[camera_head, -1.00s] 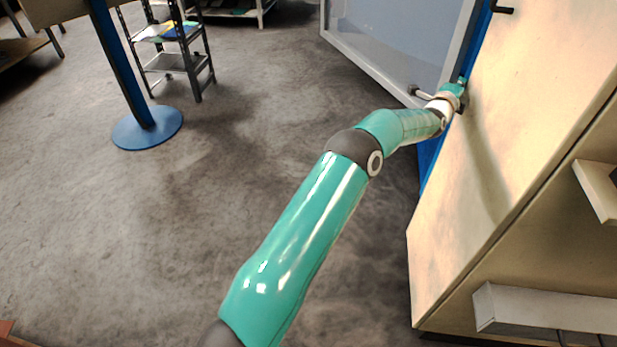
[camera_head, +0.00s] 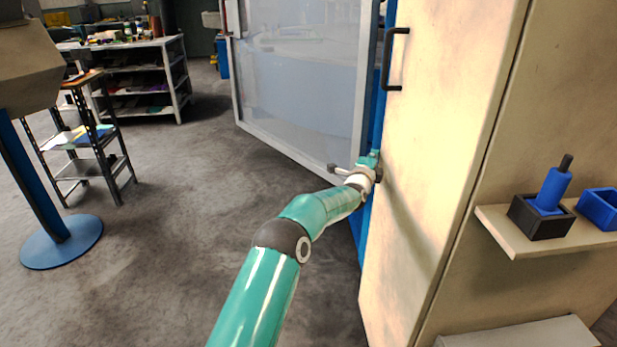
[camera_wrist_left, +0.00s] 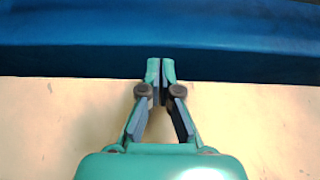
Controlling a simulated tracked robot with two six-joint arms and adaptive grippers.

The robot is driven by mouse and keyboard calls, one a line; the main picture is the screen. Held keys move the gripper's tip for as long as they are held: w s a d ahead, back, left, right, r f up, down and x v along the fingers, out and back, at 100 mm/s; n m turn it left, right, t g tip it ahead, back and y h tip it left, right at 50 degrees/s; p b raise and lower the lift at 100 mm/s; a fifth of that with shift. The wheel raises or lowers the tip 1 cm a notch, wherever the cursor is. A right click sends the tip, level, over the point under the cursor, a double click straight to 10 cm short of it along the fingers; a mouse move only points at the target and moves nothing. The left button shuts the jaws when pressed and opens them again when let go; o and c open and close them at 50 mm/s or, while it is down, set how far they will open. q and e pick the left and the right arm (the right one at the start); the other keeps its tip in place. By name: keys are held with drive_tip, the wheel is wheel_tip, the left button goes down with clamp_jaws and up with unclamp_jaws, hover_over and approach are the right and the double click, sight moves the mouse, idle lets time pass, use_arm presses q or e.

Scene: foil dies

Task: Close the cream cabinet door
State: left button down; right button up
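The cream cabinet door (camera_head: 440,110) is a tall pale panel right of the middle in the head view, with a black bar handle (camera_head: 395,60) high near its far edge. How far it stands open I cannot tell. My left gripper (camera_head: 372,168) is at the panel's far edge, well below the handle; contact is unclear. In the left wrist view its fingertips (camera_wrist_left: 161,70) are together with nothing seen between them. The cream surface (camera_wrist_left: 60,115) lies under the fingers, and a blue surface lies beyond its edge. My right gripper is not in view.
A clear panel with a pale frame (camera_head: 300,80) stands behind the gripper. A cream shelf (camera_head: 500,235) at the right bears a black box with a blue tool (camera_head: 552,190) and a blue bin (camera_head: 600,208). A blue post base (camera_head: 62,243) stands left; the grey floor between is free.

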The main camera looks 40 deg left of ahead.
use_arm(q)
drive_tip(key=s+a+b, duration=0.2)
drive_tip(key=s+a, duration=0.7)
drive_tip(key=s, duration=0.1)
drive_tip(key=s+d+f+n+g+h, duration=0.1)
drive_tip(key=d+f+n+g+h, duration=0.1)
drive_tip(key=d+f, duration=0.5)
drive_tip(key=d+f+n+g+h, duration=0.1)
drive_tip(key=d+f+n+h, duration=0.1)
drive_tip(key=d+f, duration=0.5)
drive_tip(key=s+d+f+n+g+h, duration=0.5)
drive_tip(key=s+d+f+n+g, duration=0.3)
drive_tip(key=s+d+f, duration=1.4)
drive_tip(key=s+d+f+n+g+h, duration=0.1)
drive_tip(key=s+d+f+n+g, duration=0.2)
drive_tip(key=s, duration=0.6)
drive_tip(key=s+d+f+n+g, duration=0.15)
drive_tip(key=s+d, duration=0.25)
drive_tip(key=s, duration=0.5)
wheel_tip(320, 180, up, 23)
drive_tip(key=s+p, duration=0.1)
drive_tip(key=p, duration=2.1)
drive_tip(key=shift+d+g, duration=0.25)
drive_tip(key=shift+g, duration=0.2)
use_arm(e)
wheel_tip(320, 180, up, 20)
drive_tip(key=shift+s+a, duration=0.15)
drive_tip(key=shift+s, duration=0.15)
